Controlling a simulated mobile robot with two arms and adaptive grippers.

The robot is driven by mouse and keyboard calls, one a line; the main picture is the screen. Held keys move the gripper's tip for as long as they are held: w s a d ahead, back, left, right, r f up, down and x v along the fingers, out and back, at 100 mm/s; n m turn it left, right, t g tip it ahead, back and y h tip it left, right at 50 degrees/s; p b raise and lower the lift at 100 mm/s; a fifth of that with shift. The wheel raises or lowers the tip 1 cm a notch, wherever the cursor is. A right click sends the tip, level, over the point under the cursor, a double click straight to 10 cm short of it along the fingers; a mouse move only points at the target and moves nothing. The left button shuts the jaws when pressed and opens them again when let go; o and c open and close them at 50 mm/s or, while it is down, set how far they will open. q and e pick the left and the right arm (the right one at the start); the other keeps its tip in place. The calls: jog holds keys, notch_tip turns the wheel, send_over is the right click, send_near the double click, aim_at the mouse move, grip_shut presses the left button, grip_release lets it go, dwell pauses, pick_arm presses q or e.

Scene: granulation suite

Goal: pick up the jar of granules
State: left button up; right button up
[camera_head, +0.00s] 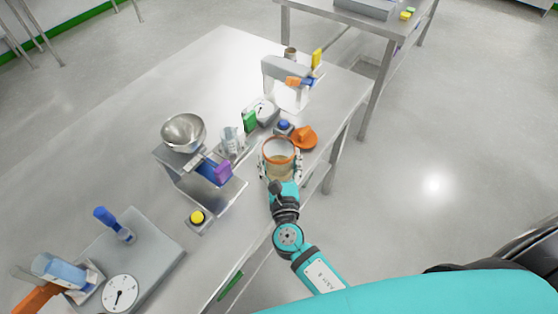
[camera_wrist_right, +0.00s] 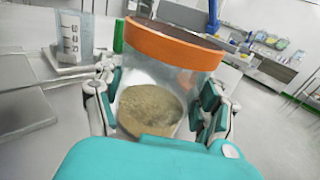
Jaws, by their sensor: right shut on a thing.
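The jar of granules (camera_head: 279,161) is a clear jar with an orange rim and tan granules in its lower part. It is near the right front edge of the steel table. My right gripper (camera_head: 280,175) has its fingers on both sides of the jar and is shut on it. In the right wrist view the jar (camera_wrist_right: 160,85) stands nearly upright between the fingers of my right gripper (camera_wrist_right: 158,105). I cannot tell whether its base touches the table. My left gripper is not in view.
A graduated beaker (camera_head: 230,138), a green block (camera_head: 249,121) and an orange cone-shaped piece (camera_head: 304,138) are close to the jar. A steel bowl (camera_head: 184,132) on a stand is to the left. The table's far left part (camera_head: 215,65) is clear.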

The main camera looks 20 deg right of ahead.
aim_at(282, 164)
jog(key=shift+r, duration=0.1)
jog(key=shift+r, duration=0.45)
jog(key=shift+s+d+r+p, duration=0.1)
jog(key=shift+s+r+p, duration=0.15)
jog(key=shift+r, duration=0.4)
jog(key=shift+s+r+p, duration=0.1)
jog(key=shift+r+p, duration=0.1)
jog(key=shift+r, duration=0.4)
jog(key=s+d+r+b, duration=0.1)
jog(key=s+d+b, duration=0.2)
jog(key=s, duration=1.1)
jog(key=shift+s+d+r, duration=0.25)
jog(key=shift+s+d, duration=0.15)
jog(key=shift+d, duration=0.1)
